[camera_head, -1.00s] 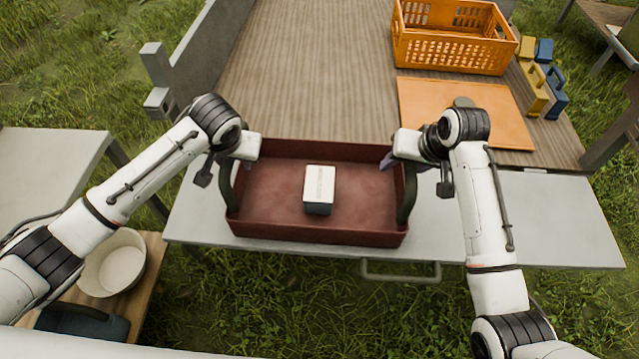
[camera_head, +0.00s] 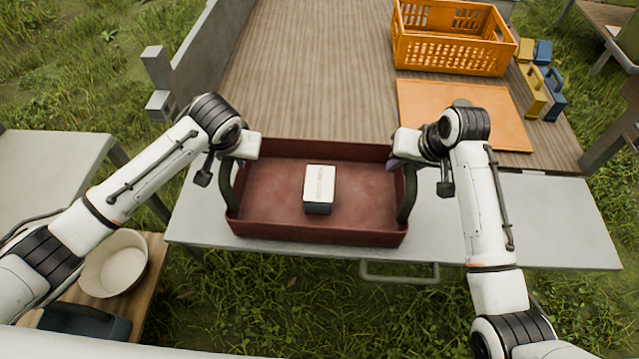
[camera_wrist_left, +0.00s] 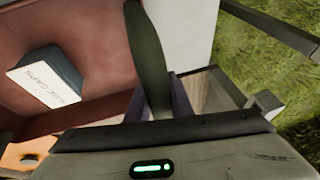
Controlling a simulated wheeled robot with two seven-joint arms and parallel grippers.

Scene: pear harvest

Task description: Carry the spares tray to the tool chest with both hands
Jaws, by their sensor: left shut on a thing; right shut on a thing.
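The spares tray (camera_head: 320,232) is dark red with a dark green upright handle at each end. It is over the grey flap, and I cannot tell whether it touches it. A white-topped box (camera_head: 319,185) lies inside; its lettering shows in the left wrist view (camera_wrist_left: 42,86). My left gripper (camera_head: 233,160) is shut on the left handle (camera_head: 226,187), which runs up between its fingers in the left wrist view (camera_wrist_left: 148,60). My right gripper (camera_head: 395,162) is shut on the right handle (camera_head: 408,192); its fingertips are partly hidden. I cannot make out a tool chest.
The grey flap (camera_head: 520,220) has free room to the right. Behind it are an orange board (camera_head: 460,110), an orange crate (camera_head: 450,55) and yellow and blue cases (camera_head: 537,92). A grey table (camera_head: 45,165) and a pale bowl (camera_head: 115,263) stand left.

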